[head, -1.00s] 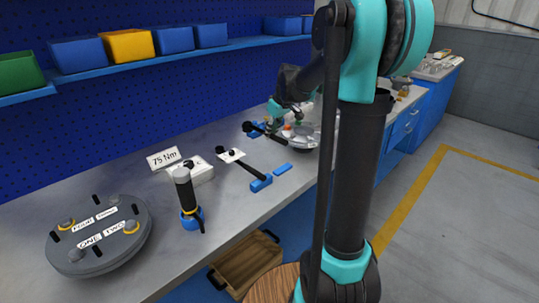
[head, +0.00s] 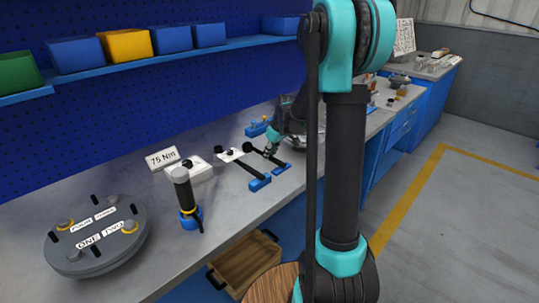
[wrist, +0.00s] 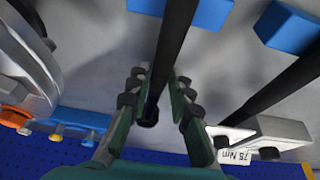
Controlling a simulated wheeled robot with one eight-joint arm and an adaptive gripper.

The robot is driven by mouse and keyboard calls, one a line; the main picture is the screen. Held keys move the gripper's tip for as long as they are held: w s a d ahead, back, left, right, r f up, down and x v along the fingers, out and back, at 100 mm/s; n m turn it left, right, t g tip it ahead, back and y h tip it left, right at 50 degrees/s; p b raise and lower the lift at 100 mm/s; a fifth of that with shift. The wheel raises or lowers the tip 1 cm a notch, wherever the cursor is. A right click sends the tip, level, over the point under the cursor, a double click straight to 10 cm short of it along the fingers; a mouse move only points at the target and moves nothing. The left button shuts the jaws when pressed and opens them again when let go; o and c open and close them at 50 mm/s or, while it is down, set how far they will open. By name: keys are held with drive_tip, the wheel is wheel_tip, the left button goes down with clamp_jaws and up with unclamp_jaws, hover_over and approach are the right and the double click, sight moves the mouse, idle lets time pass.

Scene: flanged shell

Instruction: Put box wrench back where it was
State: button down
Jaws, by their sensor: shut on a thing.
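The box wrench is a long black bar with a dark round end (head: 249,149) in the head view. The handle's other end passes over a blue block (head: 283,168) on the bench, which also shows in the wrist view (wrist: 207,14). I cannot tell whether the handle touches the block.
A similar black tool (head: 246,167) lies just left, its handle on another blue block (head: 260,183). A blue fixture (head: 256,128) is behind. A grey flanged disc (head: 95,238) lies front left.

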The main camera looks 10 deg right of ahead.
drive_tip(key=shift+f, duration=0.1)
drive_tip(key=c, duration=1.4)
unclamp_jaws()
drive_tip(key=shift+o, duration=0.2)
drive_tip(key=v, duration=1.2)
drive_tip(key=s+f+m, duration=0.2)
drive_tip(key=s+f, duration=0.3)
drive_tip(key=s, duration=0.4)
drive_tip(key=s+d+f+m+h, duration=0.1)
drive_tip(key=s+f+m, duration=0.1)
drive_tip(key=s+f, duration=0.3)
drive_tip(key=s+f+m+h, duration=0.1)
drive_tip(key=s+f+m, duration=0.2)
drive_tip(key=s, duration=1)
drive_tip(key=shift+d+f+t, duration=0.3)
drive_tip(key=shift+f+t, duration=0.1)
drive_tip(key=shift+f, duration=0.55)
